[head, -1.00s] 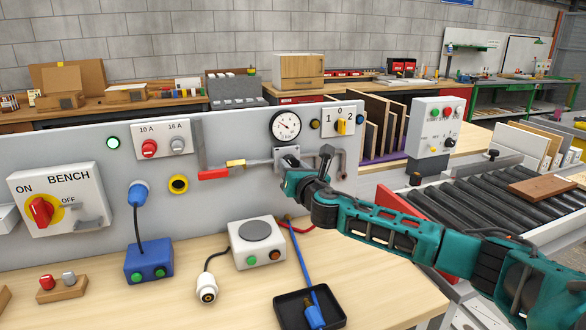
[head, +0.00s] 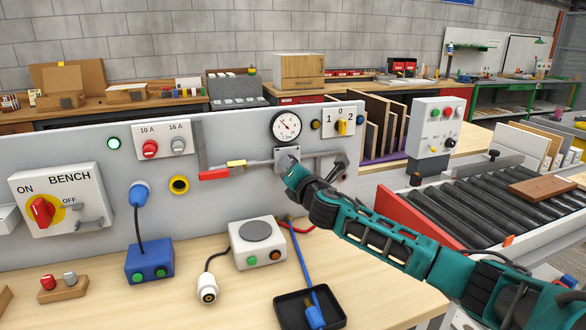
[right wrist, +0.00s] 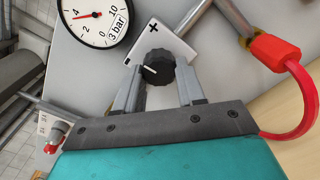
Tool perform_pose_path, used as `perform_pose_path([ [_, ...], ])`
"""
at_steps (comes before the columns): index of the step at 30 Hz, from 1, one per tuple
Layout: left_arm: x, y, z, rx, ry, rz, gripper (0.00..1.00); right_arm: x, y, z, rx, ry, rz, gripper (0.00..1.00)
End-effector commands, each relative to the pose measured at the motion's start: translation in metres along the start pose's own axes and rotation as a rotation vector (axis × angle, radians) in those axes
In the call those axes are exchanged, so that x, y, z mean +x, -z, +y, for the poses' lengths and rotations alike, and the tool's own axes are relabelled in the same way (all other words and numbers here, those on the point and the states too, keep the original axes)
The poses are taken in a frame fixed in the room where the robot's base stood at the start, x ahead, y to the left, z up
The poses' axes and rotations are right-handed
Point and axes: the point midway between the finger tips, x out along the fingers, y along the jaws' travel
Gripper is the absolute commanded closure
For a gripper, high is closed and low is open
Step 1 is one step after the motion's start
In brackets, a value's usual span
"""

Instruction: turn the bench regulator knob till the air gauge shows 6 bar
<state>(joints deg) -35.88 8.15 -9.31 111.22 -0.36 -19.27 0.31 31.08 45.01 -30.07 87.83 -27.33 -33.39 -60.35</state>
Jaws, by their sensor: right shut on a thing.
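The regulator knob (right wrist: 158,67) is black and ribbed with a white mark, on a pale plate with plus and minus signs. My right gripper (right wrist: 161,77) is shut on it, a finger on each side. In the head view my right gripper (head: 290,165) covers the knob, and only the plate (head: 281,153) shows around it. The round white air gauge (head: 287,127) sits just above on the panel. In the right wrist view the gauge (right wrist: 95,16) is cut off at the top; its red needle points near the 4, and its label seems to read 3 bar. My left gripper is out of view.
A red-handled valve (head: 215,174) on the pipe is left of the regulator. A 1-0-2 switch (head: 340,119) is at the upper right. A black tray (head: 284,318) and a white box (head: 258,256) stand on the bench below. A roller conveyor (head: 455,185) lies to the right.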

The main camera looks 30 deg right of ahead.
Motion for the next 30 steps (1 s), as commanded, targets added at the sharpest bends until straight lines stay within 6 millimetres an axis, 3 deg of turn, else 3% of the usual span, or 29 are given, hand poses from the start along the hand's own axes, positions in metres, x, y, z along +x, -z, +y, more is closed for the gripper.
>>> perform_pose_path([
  [30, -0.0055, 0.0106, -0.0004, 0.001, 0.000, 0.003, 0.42, 0.0000, -0.0020, 0.0027, 0.951, 0.002, -0.002, 0.91],
])
